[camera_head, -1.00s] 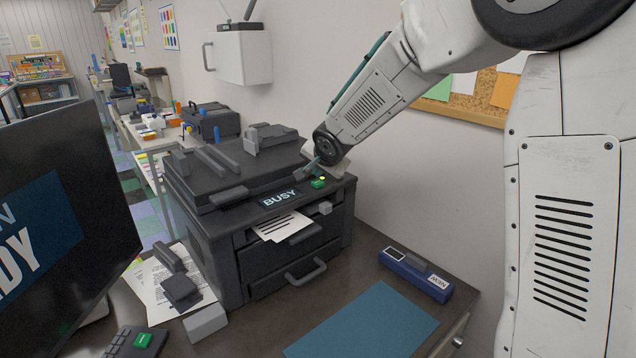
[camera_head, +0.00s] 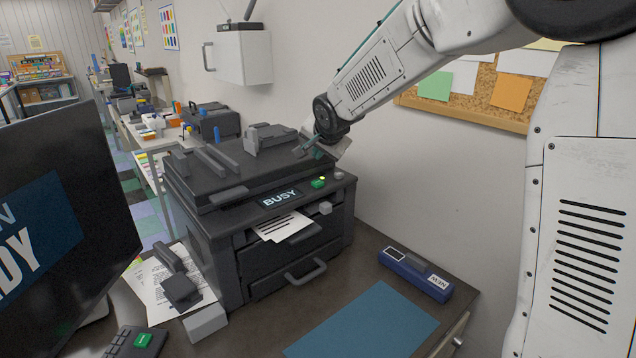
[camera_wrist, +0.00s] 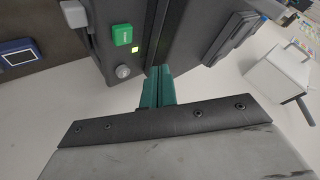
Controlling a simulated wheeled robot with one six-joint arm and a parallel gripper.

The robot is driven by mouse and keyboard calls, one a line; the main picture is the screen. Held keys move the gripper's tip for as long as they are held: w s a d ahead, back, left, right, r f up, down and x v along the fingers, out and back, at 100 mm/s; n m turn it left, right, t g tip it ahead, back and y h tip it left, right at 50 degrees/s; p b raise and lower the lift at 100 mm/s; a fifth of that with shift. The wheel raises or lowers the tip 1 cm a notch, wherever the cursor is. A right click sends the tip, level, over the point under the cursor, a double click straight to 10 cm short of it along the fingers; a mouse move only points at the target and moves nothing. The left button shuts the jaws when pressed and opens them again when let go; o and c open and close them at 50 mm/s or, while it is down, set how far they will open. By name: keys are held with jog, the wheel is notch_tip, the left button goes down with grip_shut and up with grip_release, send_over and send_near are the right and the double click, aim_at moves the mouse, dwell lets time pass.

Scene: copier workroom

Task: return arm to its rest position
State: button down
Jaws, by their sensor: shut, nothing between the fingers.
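My gripper (camera_head: 303,150) is over the right part of the dark copier (camera_head: 250,228), close to its top, with my arm reaching in from the upper right. In the wrist view, my gripper's teal fingers (camera_wrist: 158,84) are together with nothing between them. They point toward the copier, left of its dark lid parts and near the green button (camera_wrist: 122,34). The green button also shows in the head view (camera_head: 318,183), beside a small yellow light and the display (camera_head: 280,198), which reads "BUSY". I cannot tell the exact gap between fingertips and copier.
A printed sheet (camera_head: 283,227) sticks out of the copier front. A blue device (camera_head: 415,272) and a blue mat (camera_head: 362,322) lie on the desk to the right. A monitor (camera_head: 60,215) stands at left. A white wall cabinet (camera_head: 240,57) and a corkboard (camera_head: 470,112) hang behind.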

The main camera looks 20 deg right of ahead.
dwell(0.6)
jog(key=shift+s+d+f+n, duration=0.15)
jog(key=shift+s+f+n, duration=0.15)
jog(key=shift+n, duration=0.1)
jog(key=s+d+n+g, duration=0.1)
jog(key=s+n+g, duration=0.3)
jog(key=s, duration=1.8)
jog(key=s+d+n+g, duration=0.2)
jog(key=s+n+g, duration=0.1)
jog(key=s, duration=2)
jog(key=shift+f+n+g, duration=0.2)
jog(key=shift+n+g, duration=0.2)
jog(key=shift+n, duration=0.4)
